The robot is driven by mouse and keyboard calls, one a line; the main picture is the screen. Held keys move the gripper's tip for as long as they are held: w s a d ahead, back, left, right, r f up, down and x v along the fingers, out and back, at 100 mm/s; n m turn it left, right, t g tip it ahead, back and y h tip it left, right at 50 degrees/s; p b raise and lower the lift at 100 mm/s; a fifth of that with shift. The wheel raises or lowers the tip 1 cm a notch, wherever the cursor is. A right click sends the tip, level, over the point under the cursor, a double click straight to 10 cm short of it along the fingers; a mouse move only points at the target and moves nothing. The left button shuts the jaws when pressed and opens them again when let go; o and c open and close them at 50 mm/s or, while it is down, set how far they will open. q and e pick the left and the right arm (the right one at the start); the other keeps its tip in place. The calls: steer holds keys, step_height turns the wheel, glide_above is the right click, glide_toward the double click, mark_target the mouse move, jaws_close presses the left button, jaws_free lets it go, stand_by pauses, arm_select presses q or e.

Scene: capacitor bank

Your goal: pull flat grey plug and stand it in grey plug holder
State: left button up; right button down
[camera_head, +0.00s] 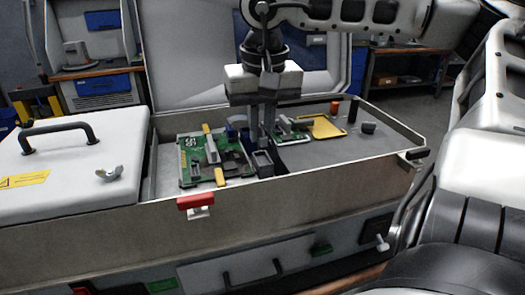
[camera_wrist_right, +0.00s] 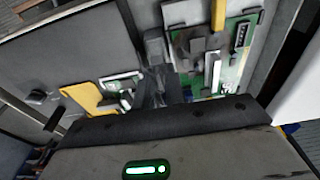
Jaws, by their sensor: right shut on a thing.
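My right gripper (camera_head: 262,135) points straight down into the open case, among the parts on its floor. It is shut on a narrow grey piece, probably the flat grey plug, mostly hidden by the fingers. A dark grey block with a rectangular opening (camera_head: 263,161), which looks like the grey plug holder, stands just in front of the fingertips. In the right wrist view the gripper (camera_wrist_right: 155,90) is beside this block (camera_wrist_right: 153,43). I cannot tell whether the held piece touches the block or a socket. My left gripper is not in view.
A green circuit board (camera_head: 190,160) with a yellow strip lies left of the gripper. A smaller board (camera_head: 291,138), a yellow plate (camera_head: 327,127) and a black knob (camera_head: 368,127) are right. The case's front wall (camera_head: 300,188) rises before them; the panel at right is partly clear.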

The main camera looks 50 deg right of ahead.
steer(key=shift+s+d, duration=0.1)
steer(key=shift+d, duration=0.05)
steer(key=shift+f, duration=0.15)
steer(key=shift+f+b, duration=0.8)
steer(key=shift+f, duration=0.1)
steer(key=shift+f+b, duration=0.7)
steer(key=shift+f, duration=0.25)
stand_by(0.6)
steer(key=c, duration=1.4)
jaws_free()
steer(key=shift+o, duration=0.2)
